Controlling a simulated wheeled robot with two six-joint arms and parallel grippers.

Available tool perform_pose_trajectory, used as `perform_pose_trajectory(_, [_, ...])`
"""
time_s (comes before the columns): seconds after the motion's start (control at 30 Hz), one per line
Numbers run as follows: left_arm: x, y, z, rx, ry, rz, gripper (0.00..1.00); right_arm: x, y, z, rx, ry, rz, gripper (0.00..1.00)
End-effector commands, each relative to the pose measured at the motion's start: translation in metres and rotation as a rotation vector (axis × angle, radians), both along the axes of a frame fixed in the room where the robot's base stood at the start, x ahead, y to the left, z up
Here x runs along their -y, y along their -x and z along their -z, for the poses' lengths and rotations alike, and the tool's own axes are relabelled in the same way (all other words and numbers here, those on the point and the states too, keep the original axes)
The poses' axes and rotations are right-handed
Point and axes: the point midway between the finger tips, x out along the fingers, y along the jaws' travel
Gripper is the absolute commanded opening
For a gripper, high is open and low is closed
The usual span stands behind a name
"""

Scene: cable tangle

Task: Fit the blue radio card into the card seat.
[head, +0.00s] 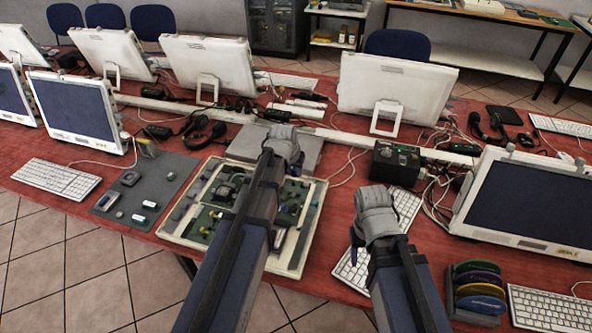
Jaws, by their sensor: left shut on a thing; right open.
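A cream tray (309,232) holds green circuit boards (291,195) and small parts. My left gripper (284,158) is over the tray's back edge. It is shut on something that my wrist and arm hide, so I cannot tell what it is. My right gripper (364,238) is open, to the right of the tray above a white keyboard (350,272). I cannot make out the blue radio card or the card seat. My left arm covers part of the boards.
A grey mat (165,165) with small parts lies left of the tray. A flat grey box (243,146) is behind it. A black box (396,163), a rack of coloured discs (479,290), monitors (395,88) and loose cables (435,195) crowd the red table.

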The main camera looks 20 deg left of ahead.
Motion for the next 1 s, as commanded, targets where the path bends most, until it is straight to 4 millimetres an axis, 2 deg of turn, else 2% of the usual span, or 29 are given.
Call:
perform_pose_trajectory(0.27, [0.000,0.000,0.019,0.000,0.000,0.000,0.00,0.000,0.000,0.019,0.000,0.000,0.000,0.56])
perform_pose_trajectory(0.8, [0.000,0.000,0.068,0.000,0.000,0.000,0.00,0.000,0.000,0.068,0.000,0.000,0.000,0.56])
perform_pose_trajectory(1.0, [0.000,0.000,0.075,0.000,0.000,0.000,0.00,0.000,0.000,0.075,0.000,0.000,0.000,0.56])
